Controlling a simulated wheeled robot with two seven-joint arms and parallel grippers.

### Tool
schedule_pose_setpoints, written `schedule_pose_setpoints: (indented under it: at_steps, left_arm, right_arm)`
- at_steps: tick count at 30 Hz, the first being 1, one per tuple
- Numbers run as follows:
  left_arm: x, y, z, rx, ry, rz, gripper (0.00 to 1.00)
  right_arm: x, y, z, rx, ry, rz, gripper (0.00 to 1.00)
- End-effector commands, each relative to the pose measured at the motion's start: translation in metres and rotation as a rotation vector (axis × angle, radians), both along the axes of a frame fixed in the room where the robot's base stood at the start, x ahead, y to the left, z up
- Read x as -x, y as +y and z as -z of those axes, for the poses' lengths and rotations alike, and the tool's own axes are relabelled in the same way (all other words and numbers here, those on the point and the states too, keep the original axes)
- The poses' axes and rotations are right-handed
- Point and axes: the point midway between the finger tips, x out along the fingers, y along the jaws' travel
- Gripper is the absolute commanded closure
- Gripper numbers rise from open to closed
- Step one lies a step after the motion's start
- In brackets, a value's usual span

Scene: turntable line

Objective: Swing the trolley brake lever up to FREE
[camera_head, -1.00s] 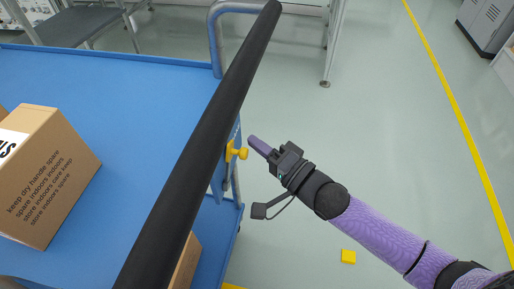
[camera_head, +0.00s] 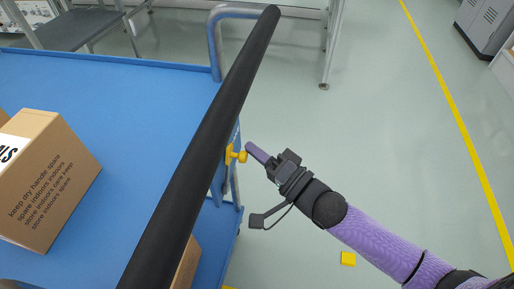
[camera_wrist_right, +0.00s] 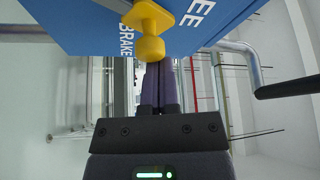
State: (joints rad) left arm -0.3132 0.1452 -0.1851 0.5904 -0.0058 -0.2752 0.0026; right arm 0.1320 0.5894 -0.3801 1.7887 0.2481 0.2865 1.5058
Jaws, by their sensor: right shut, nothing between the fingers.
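The yellow brake lever (camera_head: 237,155) sits on the side of the blue trolley (camera_head: 120,85), below its black handle bar. It also shows at the top of the right wrist view (camera_wrist_right: 149,28), against a blue plate (camera_wrist_right: 210,22) marked BRAKE and with letters ending in EE. My right gripper (camera_head: 251,148) is shut and empty. Its fingertips are close to the right side of the lever's knob; in the right wrist view the fingers (camera_wrist_right: 159,80) reach up to the knob, and I cannot tell whether they touch. My left gripper is not in view.
The black handle bar (camera_head: 205,140) runs diagonally just left of the lever. A cardboard box (camera_head: 45,185) stands on the trolley top, and another box (camera_head: 187,262) is partly visible below. Clear floor (camera_head: 390,130) lies to the right.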

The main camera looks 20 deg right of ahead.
Motion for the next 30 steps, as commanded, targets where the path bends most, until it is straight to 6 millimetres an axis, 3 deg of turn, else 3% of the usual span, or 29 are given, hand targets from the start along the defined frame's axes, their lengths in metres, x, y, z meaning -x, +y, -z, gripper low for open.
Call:
schedule_pose_setpoints:
  at_steps: [14, 30]
  left_arm:
    - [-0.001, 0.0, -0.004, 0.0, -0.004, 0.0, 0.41]
    - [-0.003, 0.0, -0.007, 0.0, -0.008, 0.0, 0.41]
  right_arm:
    - [0.008, 0.005, -0.005, 0.068, -0.099, 0.0, 1.0]
    - [0.027, 0.019, -0.012, 0.224, -0.331, -0.001, 1.0]
